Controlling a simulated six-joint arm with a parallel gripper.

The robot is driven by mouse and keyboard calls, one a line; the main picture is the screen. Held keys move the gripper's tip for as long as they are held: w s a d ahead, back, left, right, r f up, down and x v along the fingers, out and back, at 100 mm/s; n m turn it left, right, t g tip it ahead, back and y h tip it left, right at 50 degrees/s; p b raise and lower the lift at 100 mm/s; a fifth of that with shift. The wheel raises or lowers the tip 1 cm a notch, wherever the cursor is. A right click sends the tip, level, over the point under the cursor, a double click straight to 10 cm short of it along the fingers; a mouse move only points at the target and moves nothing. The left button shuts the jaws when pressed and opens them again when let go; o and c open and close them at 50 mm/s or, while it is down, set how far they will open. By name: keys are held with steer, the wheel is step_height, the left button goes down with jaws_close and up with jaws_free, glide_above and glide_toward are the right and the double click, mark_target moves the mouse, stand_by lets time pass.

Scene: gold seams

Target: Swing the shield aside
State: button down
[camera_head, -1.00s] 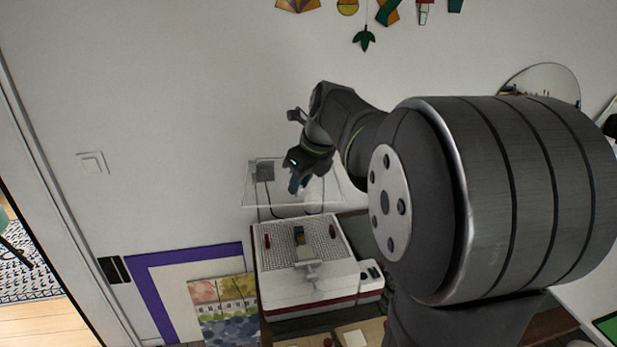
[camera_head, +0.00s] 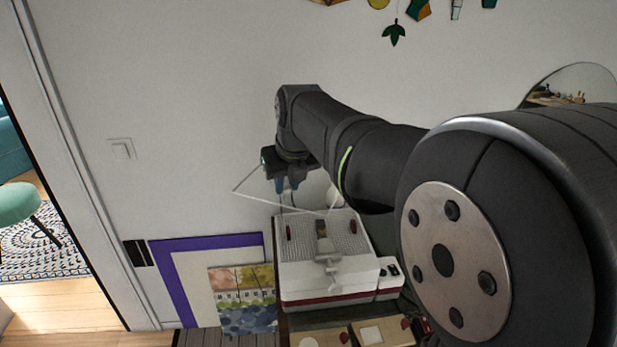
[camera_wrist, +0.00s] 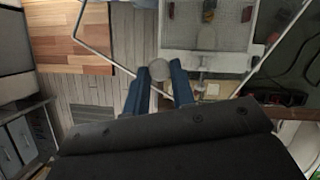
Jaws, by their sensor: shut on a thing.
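The shield (camera_head: 262,197) is a clear panel with thin pale edges above the back of a white grinder (camera_head: 322,297). In the head view it is turned at an angle, one corner pointing left. Its edge also shows in the wrist view (camera_wrist: 103,54). My gripper (camera_head: 286,186) is at the shield, with blue fingers pointing down. In the wrist view my gripper (camera_wrist: 160,80) is shut on the shield, with a round pale knob (camera_wrist: 160,69) between the fingertips. My arm hides part of the shield in the head view.
The grinder's grid top (camera_head: 345,240) lies below the shield. A purple-framed picture (camera_head: 165,275) leans left of it. Light wooden pieces (camera_head: 383,332) lie in front. The wall (camera_head: 180,60) is close behind. The space left of the shield is clear.

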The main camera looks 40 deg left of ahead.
steer(key=c, duration=1.2)
jaws_free()
steer(key=shift+r, duration=0.1)
steer(key=v, duration=1.7)
steer(key=shift+d+r, duration=0.1)
steer(key=shift+d, duration=0.05)
